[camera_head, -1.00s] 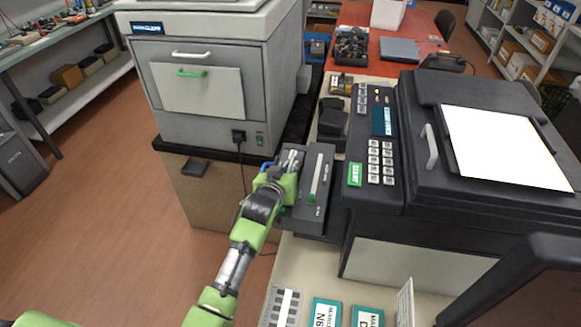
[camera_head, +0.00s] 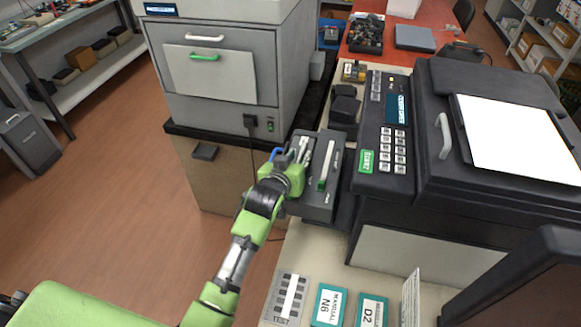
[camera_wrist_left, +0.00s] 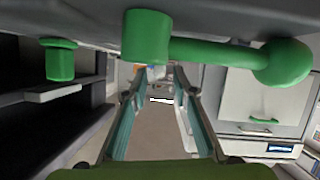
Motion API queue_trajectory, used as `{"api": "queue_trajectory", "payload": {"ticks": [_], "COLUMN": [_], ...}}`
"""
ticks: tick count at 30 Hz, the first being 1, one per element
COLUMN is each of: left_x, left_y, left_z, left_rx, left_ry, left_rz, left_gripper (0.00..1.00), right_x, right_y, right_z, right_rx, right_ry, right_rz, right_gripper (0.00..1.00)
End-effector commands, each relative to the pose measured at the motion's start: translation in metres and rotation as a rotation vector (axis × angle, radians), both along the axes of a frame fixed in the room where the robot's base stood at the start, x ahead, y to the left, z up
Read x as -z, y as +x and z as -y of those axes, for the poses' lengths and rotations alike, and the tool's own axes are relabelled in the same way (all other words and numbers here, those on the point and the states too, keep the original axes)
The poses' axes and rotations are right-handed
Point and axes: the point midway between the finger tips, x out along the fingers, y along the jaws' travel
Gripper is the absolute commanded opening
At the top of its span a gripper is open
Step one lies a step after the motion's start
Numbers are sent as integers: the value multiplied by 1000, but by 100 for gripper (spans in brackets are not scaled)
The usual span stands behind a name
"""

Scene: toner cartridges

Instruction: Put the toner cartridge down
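The toner cartridge, a dark grey box (camera_head: 320,206) with a green strip on top, sits at the left side of the black copier in the head view. It appears to rest at the table edge; its underside is hidden. My left gripper (camera_head: 302,153) is over its left part. A dark grey surface with a green bar and knob (camera_wrist_left: 205,50) fills the top of that view, close to the fingers. My right gripper is not in view.
The black copier (camera_head: 400,215) stands right of the cartridge. A grey printer (camera_head: 215,105) on a cabinet stands behind and left. Manual boxes (camera_head: 328,305) and a striped card (camera_head: 287,297) lie at the front of the table. Pale tabletop (camera_head: 310,250) between them and the cartridge is clear.

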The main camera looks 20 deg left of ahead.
Motion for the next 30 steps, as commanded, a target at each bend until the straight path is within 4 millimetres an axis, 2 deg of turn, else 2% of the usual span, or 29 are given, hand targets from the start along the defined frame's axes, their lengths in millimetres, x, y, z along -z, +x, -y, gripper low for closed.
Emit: {"api": "queue_trajectory", "payload": {"ticks": [9, 15, 21, 30], "left_x": [-20, -30, -33, -34], "left_y": [-52, -74, -81, -81], "left_z": [-4, -5, -5, -5], "left_rx": [0, 0, 0, 0], "left_ry": [0, 0, 0, 0], "left_rz": [1, 0, 0, 0], "left_gripper": [26, 26, 26, 26], "right_x": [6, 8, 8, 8], "right_y": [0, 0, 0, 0], "right_z": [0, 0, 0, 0], "right_rx": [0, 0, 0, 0], "right_ry": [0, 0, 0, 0], "right_rz": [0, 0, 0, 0], "right_gripper": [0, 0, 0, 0]}}
